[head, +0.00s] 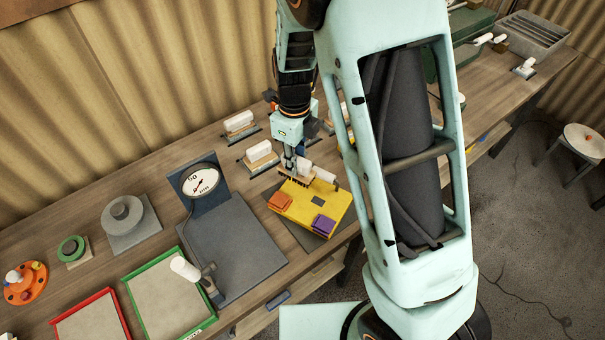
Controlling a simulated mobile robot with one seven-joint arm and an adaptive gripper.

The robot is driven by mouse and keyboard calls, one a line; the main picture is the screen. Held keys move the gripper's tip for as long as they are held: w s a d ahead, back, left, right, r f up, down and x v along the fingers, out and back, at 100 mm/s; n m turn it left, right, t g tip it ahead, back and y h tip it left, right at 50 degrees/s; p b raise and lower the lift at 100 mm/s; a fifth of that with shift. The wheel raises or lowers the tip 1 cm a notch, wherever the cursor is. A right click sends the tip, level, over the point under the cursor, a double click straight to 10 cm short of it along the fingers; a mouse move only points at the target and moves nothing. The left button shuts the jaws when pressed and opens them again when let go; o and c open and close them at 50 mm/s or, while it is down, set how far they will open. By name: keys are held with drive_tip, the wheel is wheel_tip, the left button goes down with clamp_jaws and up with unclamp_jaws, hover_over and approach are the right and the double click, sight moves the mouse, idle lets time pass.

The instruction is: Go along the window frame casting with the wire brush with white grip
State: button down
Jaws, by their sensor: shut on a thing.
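My gripper (290,162) is shut on the wire brush with white grip (323,174), whose white handle points to the right. The brush is at the far edge of a yellow block-like piece (300,207), which seems to be the window frame casting. Its dark bristles hang down at that edge; I cannot tell whether they touch. The yellow piece has a small dark opening, an orange block (280,201) and a purple block (323,224) on it. It lies on a dark plate. The gripper and brush hide part of its far edge.
Other white-handled tools (239,121) (259,151) lie behind on the wooden bench. A dial gauge (201,182) stands left with a grey plate (230,240). A green-rimmed tray (157,315) and red-rimmed tray (120,324) are at the front left. My arm hides the bench at right.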

sight(308, 164)
drive_tip(key=shift+s+d+f+b, duration=0.1)
drive_tip(key=shift+s+d+b, duration=0.3)
drive_tip(key=shift+d, duration=0.15)
drive_tip(key=shift+s+d+b, duration=0.25)
drive_tip(key=shift+d+b, duration=0.1)
drive_tip(key=shift+d, duration=0.15)
drive_tip(key=shift+s+d, duration=0.35)
drive_tip(key=shift+d, duration=0.1)
drive_tip(key=shift+r, duration=0.2)
drive_tip(key=shift+f+b, duration=1.9)
drive_tip(key=shift+f, duration=0.95)
drive_tip(key=c, duration=2.5)
unclamp_jaws()
clamp_jaws()
